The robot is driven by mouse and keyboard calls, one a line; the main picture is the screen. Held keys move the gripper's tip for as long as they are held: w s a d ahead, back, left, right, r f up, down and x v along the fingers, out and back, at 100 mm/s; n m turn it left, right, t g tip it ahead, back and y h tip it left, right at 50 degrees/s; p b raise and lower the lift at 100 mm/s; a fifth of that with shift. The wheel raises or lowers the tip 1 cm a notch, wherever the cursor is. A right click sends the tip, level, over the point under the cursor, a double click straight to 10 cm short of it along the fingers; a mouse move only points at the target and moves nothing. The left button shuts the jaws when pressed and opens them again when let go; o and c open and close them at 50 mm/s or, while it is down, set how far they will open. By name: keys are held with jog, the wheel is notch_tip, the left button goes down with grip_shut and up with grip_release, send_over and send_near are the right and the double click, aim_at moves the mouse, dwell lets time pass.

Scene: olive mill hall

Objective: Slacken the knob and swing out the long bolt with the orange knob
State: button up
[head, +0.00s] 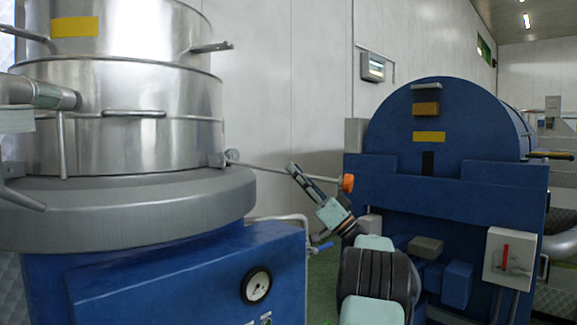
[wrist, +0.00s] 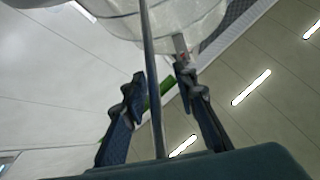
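The long bolt (head: 275,171) is a thin steel rod. In the head view it swings out from a hinge (head: 229,157) at the rim of the steel vessel (head: 130,110) and slopes slightly down to the right. Its orange knob (head: 347,183) is at the right end, clear of the vessel. My gripper (head: 297,173) is at the rod, between hinge and knob, nearer the knob. In the wrist view the rod (wrist: 153,70) runs between the two spread fingers of my gripper (wrist: 160,76), with gaps on both sides. The knob is not visible there.
A blue machine housing (head: 440,125) with yellow labels stands to the right. A blue base with a gauge (head: 257,286) and a small pipe (head: 300,219) lies below the vessel. A grey box with a red handle (head: 508,257) is at the lower right.

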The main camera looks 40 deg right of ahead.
jog(key=v, duration=0.8)
jog(key=shift+r, duration=0.1)
